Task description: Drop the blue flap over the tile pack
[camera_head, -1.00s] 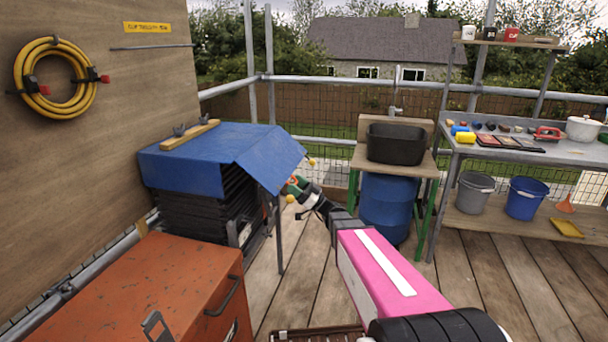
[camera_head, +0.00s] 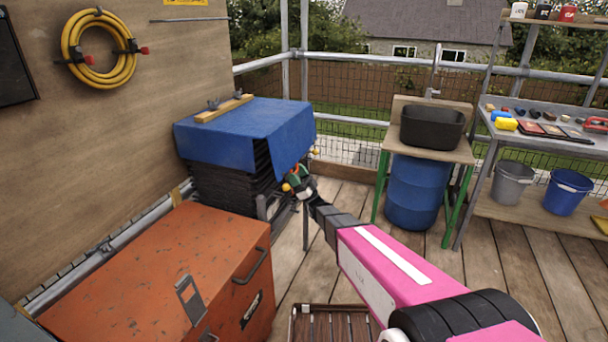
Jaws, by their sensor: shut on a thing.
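The blue flap (camera_head: 293,141) is the right part of a blue sheet (camera_head: 240,128) laid over the stack of dark tiles, the tile pack (camera_head: 222,188). The flap hangs steeply down the pack's right side, with dark tile edges showing beneath and beside it. A wooden batten (camera_head: 224,108) lies on top of the sheet at its left. My gripper (camera_head: 294,182) is at the flap's lower right edge, low beside the pack, and is shut on it. The fingertips are small and partly hidden, so the exact grip is hard to see.
An orange chest (camera_head: 160,265) stands in front of the pack. A black basin (camera_head: 432,126) sits on a stand above a blue barrel (camera_head: 414,192). A workbench (camera_head: 545,138) with buckets below is at the right.

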